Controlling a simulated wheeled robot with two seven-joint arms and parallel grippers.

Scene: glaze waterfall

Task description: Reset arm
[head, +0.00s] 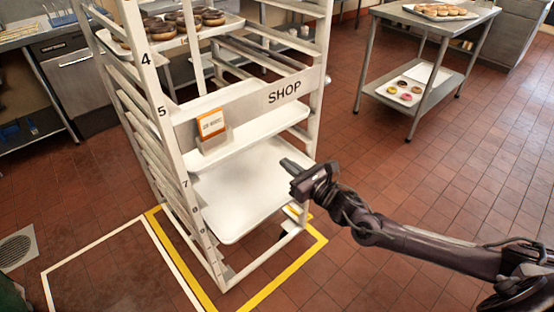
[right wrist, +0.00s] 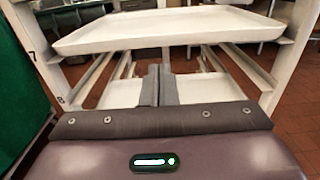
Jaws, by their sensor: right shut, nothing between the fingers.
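My right gripper (head: 288,165) reaches in from the right in the head view, in front of the white rack and beside the edge of its lower tray (head: 243,190). Its fingers are together and empty. In the right wrist view the two grey fingers (right wrist: 159,86) lie against each other, pointing into the rack below a white tray (right wrist: 165,31). My right arm (head: 430,243) stretches back to the lower right corner. My left gripper is not in view.
The rack (head: 160,105) carries numbered levels, a SHOP label and an orange-white card (head: 211,124). Chocolate donuts (head: 187,22) lie on its upper tray. A steel table (head: 440,25) with donut trays stands at the back right. Floor at right is clear.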

